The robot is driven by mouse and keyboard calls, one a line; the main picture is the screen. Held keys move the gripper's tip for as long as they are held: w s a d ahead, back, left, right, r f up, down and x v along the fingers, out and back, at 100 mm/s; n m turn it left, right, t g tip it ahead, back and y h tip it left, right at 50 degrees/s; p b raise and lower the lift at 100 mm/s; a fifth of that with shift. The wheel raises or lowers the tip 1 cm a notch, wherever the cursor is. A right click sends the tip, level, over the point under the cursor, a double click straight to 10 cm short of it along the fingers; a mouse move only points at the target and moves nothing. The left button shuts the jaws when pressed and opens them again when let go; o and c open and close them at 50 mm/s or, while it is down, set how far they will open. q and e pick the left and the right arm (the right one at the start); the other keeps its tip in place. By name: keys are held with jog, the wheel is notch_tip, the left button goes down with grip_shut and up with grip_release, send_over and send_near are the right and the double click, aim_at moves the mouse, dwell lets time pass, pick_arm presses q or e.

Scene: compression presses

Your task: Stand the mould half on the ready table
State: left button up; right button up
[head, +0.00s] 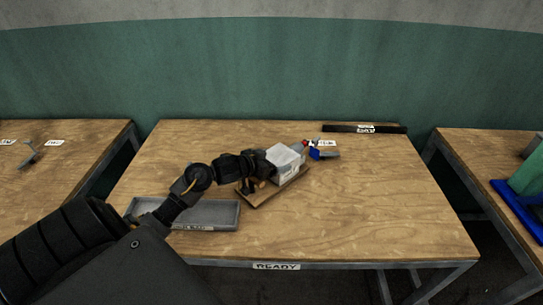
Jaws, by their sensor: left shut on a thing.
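The pale grey block that I take for the mould half (285,156) is near the middle of the ready table (345,215). It is over a brown wooden board (271,194); I cannot tell whether it touches the board or is held just above it. My left gripper (267,165) reaches in from the left and is shut on the block's left side. The gripper's dark body and wrist hide that side and part of the board. My right gripper is not in view.
A grey shallow tray (205,214) lies at the table's front left. A small blue and red object (315,152) is just right of the block. A black labelled bar (362,128) lies at the back right. The table's front right is clear. Other tables stand on both sides, beyond gaps.

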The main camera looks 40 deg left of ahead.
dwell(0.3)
pick_arm(q)
jog(key=o, duration=1.8)
jog(key=shift+f, duration=0.1)
jog(key=shift+c, duration=0.2)
jog(key=shift+s, duration=0.1)
jog(key=shift+s+r, duration=0.15)
jog(key=shift+r, duration=0.1)
jog(key=v, duration=1.1)
jog(key=shift+s, duration=0.35)
